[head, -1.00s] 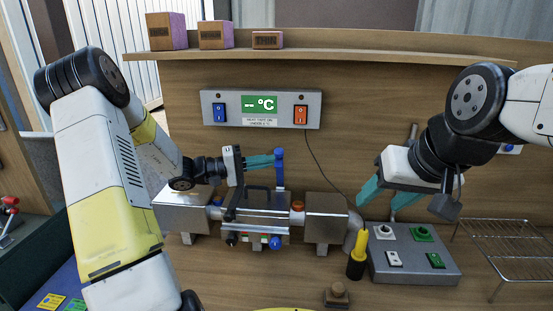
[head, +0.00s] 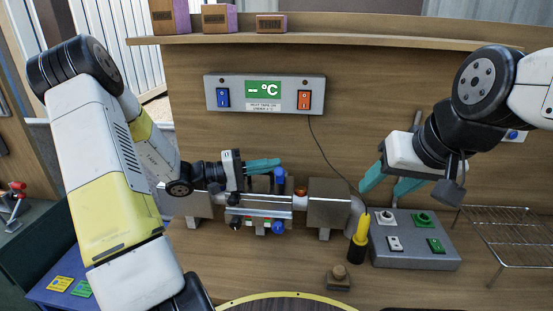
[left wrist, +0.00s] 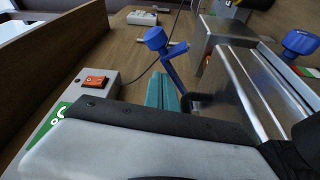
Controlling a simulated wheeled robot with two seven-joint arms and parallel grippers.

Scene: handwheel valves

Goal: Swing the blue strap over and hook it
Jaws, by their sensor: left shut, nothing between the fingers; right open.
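The blue strap (head: 280,180) stands at the middle of the metal clamp fixture, foreshortened in the head view. In the left wrist view the strap (left wrist: 175,70) shows as a bent blue arm with a round end. A blue knob (head: 278,227) sits low on the fixture's front; it also shows in the left wrist view (left wrist: 300,42). My left gripper (head: 279,163) is shut and empty, its teal fingers just behind or beside the strap; I cannot tell whether they touch. My right gripper (head: 381,194) is open and empty, above the grey button box.
The grey button box (head: 415,250), a yellow-and-black handled tool (head: 359,240) and a wire rack (head: 510,235) stand right of the fixture. A temperature panel (head: 264,93) hangs on the wall behind. A stamp-like wooden block (head: 339,277) lies in front.

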